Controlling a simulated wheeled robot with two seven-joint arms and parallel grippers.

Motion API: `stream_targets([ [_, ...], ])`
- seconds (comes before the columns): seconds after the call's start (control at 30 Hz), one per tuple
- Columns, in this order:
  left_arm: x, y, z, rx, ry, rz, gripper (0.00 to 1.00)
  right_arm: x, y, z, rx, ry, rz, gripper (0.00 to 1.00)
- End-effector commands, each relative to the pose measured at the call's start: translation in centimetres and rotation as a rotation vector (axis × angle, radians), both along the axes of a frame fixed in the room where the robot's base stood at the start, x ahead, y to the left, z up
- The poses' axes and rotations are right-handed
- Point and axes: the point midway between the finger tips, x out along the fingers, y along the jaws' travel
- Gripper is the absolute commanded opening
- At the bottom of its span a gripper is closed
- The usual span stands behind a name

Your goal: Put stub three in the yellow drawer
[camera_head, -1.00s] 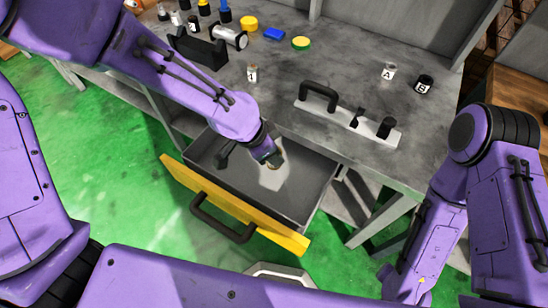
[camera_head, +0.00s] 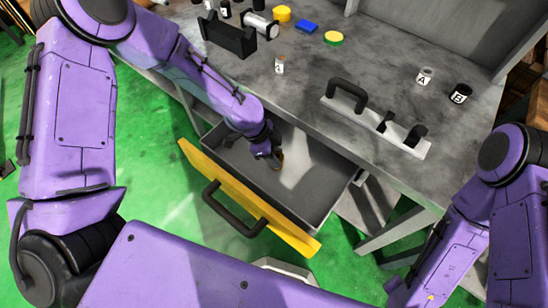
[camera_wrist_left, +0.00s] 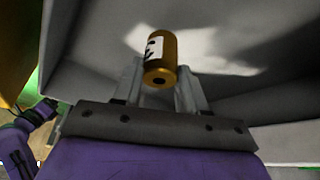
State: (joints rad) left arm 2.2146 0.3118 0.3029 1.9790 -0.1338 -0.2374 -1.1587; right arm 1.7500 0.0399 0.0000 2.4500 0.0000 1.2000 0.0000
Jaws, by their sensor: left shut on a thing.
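The yellow drawer (camera_head: 215,178) is pulled open under the grey bench, showing its grey inside. My left gripper (camera_head: 272,155) reaches down into the drawer opening. It is shut on a small brass stub with a white label. In the left wrist view the stub (camera_wrist_left: 161,58) sits between the fingers of the gripper (camera_wrist_left: 157,88), above the drawer's grey inside. The label is turned partly aside, and I cannot read its number. I cannot tell whether the stub touches the drawer floor. My right arm shows at the right, but its gripper is out of sight.
On the bench stand a stub labelled 1 (camera_head: 280,65), cylinder A (camera_head: 425,76) and cylinder B (camera_head: 460,93). A black holder (camera_head: 228,36) and several coloured caps are further back.

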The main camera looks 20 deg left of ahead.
Motion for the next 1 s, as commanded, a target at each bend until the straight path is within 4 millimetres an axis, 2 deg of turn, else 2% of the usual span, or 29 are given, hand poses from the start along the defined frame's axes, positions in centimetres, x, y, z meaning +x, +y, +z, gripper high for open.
stream_targets([
  [0.23, 0.4, 0.4, -3.3, 0.000, 0.002, -0.001, 0.00, 0.0, 0.0, 0.6, 0.000, 0.000, 0.000, 0.61],
  [0.63, 0.5, 0.4, -4.1, -0.001, -0.002, -0.001, 0.00, 0.0, 0.0, 0.2, 0.000, 0.000, 0.000, 0.61],
  [0.67, 0.4, 0.4, -4.1, 0.000, 0.000, 0.000, 0.51, 0.0, 0.0, 0.3, 0.000, 0.000, 0.000, 0.61],
  [0.7, 0.4, 0.4, -4.0, 0.000, 0.000, 0.000, 0.64, 0.0, 0.0, 0.3, 0.000, 0.000, 0.000, 0.61],
  [0.73, 0.4, 0.4, -4.0, 0.000, 0.000, 0.000, 0.67, 0.0, 0.0, 0.3, 0.000, 0.000, 0.000, 0.61],
  [1.0, 0.4, 0.4, -3.8, 0.000, 0.000, 0.000, 0.67, 0.0, 0.0, 0.5, 0.000, 0.000, 0.000, 0.61],
])
